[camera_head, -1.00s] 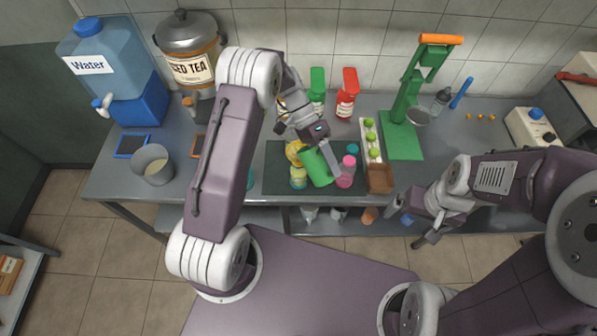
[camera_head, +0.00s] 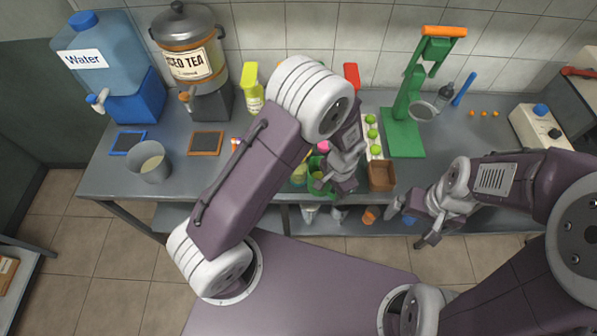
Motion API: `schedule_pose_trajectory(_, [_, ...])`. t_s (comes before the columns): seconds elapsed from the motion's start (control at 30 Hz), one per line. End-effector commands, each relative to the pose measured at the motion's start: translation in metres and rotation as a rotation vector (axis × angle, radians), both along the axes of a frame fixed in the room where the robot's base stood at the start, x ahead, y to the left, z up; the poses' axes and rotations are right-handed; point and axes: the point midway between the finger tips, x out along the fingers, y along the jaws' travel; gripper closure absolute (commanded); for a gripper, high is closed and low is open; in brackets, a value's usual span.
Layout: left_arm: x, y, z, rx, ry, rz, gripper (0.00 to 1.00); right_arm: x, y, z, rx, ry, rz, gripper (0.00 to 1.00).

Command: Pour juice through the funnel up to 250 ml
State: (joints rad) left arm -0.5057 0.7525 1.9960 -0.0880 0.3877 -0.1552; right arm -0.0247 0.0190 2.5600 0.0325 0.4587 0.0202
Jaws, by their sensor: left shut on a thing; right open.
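My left gripper (camera_head: 338,185) is shut on a green container (camera_head: 318,192) over the middle of the counter's front part. The container's round mouth faces up toward the camera, and something yellowish shows inside. My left arm hides much of it. A small jar with yellow contents (camera_head: 299,176) stands just left of the green container. A pink top (camera_head: 323,146) shows behind it, partly covered. I cannot make out the funnel or any 250 ml mark. My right gripper (camera_head: 412,225) is open and empty at the counter's front edge, right of the wooden box.
A green press (camera_head: 404,130) stands at the back right. A wooden box (camera_head: 381,176) and a white tray of green fruits (camera_head: 372,135) lie nearby. At left are a water dispenser (camera_head: 110,75), an iced tea urn (camera_head: 190,60) and a grey pot (camera_head: 149,161).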

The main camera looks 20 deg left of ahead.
Motion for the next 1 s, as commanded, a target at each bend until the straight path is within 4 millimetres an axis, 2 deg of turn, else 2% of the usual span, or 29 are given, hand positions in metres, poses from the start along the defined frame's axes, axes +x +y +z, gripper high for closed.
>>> schedule_pose_trajectory(0.2, [0.001, 0.000, 0.004, -0.001, 0.000, 0.003, 1.00, 0.000, 0.000, 0.004, 0.000, 0.000, 0.000, 0.00])
schedule_pose_trajectory(0.5, [0.001, 0.000, 0.034, -0.002, 0.001, 0.004, 1.00, 0.000, 0.000, 0.031, 0.000, 0.000, 0.000, 0.00])
schedule_pose_trajectory(1.0, [0.001, 0.001, 0.031, -0.002, 0.001, 0.004, 1.00, 0.000, 0.000, 0.028, 0.000, 0.000, 0.000, 0.00])
